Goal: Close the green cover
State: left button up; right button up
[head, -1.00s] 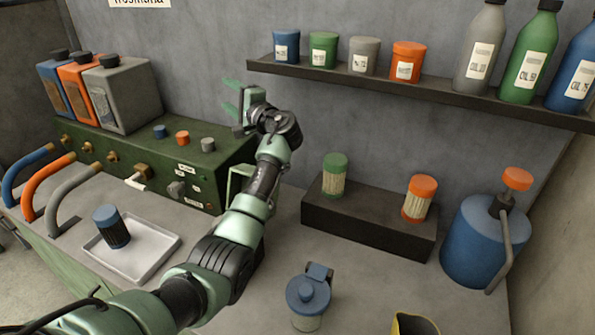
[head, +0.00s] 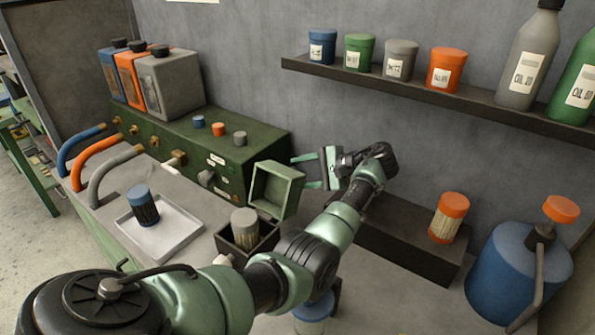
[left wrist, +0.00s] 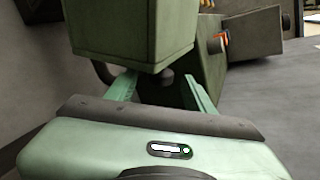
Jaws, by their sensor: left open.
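The green cover (head: 277,190) stands open in the head view, an upright hollow lid with its open side toward me. It is hinged at the right end of the green machine, behind a dark box (head: 226,243) that holds a grey filter (head: 246,228). My left gripper (head: 304,171) is open and empty just right of the cover, fingers pointing left toward it. In the left wrist view the green cover (left wrist: 130,30) fills the top, close ahead of the open fingers (left wrist: 161,88). I cannot tell whether they touch it. My right gripper is not in view.
The green machine (head: 170,135) carries coloured canisters and knobs. A tray (head: 180,232) with a blue filter (head: 143,205) lies at left. A dark block (head: 415,240) with an orange-capped filter (head: 449,215) and a blue oil can (head: 510,265) stand at right. A shelf (head: 420,95) hangs above.

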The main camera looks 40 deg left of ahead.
pick_arm(q)
jog(key=shift+x, duration=0.85)
grip_shut()
dwell(0.8)
